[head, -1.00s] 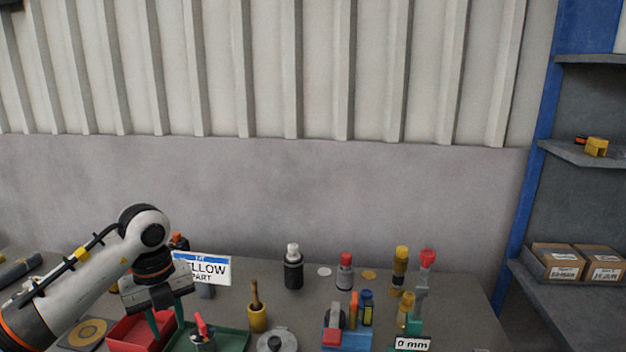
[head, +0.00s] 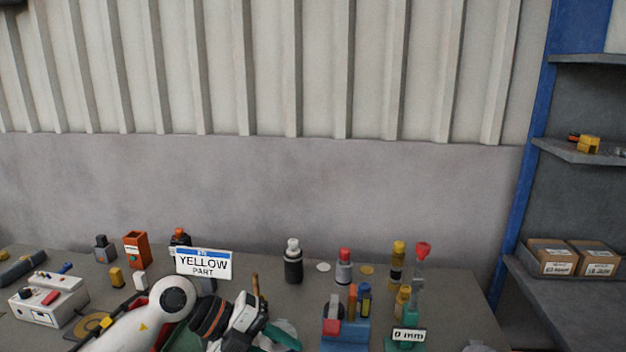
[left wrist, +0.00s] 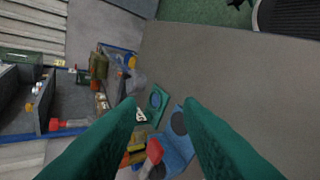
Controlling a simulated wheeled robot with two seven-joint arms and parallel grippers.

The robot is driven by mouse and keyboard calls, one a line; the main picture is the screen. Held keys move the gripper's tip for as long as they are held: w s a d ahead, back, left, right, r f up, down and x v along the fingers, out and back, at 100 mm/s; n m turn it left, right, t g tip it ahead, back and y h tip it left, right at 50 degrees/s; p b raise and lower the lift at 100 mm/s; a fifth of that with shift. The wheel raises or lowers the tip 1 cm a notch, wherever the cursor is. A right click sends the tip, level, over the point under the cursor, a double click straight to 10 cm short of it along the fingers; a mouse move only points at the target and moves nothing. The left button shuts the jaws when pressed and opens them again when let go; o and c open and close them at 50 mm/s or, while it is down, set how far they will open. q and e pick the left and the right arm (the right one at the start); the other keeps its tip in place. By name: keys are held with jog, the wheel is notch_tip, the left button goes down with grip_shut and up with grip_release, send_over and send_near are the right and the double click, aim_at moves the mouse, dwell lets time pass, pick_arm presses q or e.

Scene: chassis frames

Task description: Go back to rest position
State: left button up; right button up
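My left arm comes in low from the left in the head view, over the front of the workbench (head: 455,290). My left gripper (head: 268,338) is at the bottom edge there, tilted to the right, with its teal fingers partly cut off by the frame. In the left wrist view the two teal fingers of my left gripper (left wrist: 159,104) are spread apart with nothing between them. It is open and empty. My right gripper is in neither view.
My arm hides much of the red and green trays. A "YELLOW PART" sign (head: 204,264) stands behind it. To the right are a black bottle (head: 293,266), a blue holder (head: 350,335) and a teal stand (head: 412,315). A shelf (head: 575,152) stands at far right.

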pick_arm(q)
jog(key=s+d+r+t+h, duration=0.1)
jog(key=s+d+r+h, duration=0.1)
jog(key=d+r+h, duration=0.35)
jog(key=w+a+r+n+t+h, duration=0.1)
jog(key=a+r+n+t+h, duration=0.3)
jog(key=n+t, duration=0.65)
jog(key=a+f+n+t+y, duration=0.5)
jog(key=a+f+n+y, duration=0.9)
jog(key=n+y, duration=0.55)
jog(key=s+a+f+n+g, duration=0.1)
jog(key=s+f+g, duration=0.6)
jog(key=s, duration=0.4)
jog(key=s+a+f+g, duration=0.2)
jog(key=s+f+g, duration=0.4)
jog(key=s+f, duration=0.4)
jog(key=s+f+g, duration=0.2)
jog(key=s+f, duration=0.1)
jog(key=f, duration=2.2)
jog(key=s+a+f, duration=0.2)
jog(key=s+f, duration=1.4)
jog(key=shift+s+a+f+g+y, duration=0.2)
jog(key=shift+s+f+g+y, duration=0.1)
jog(key=shift+g+y, duration=0.1)
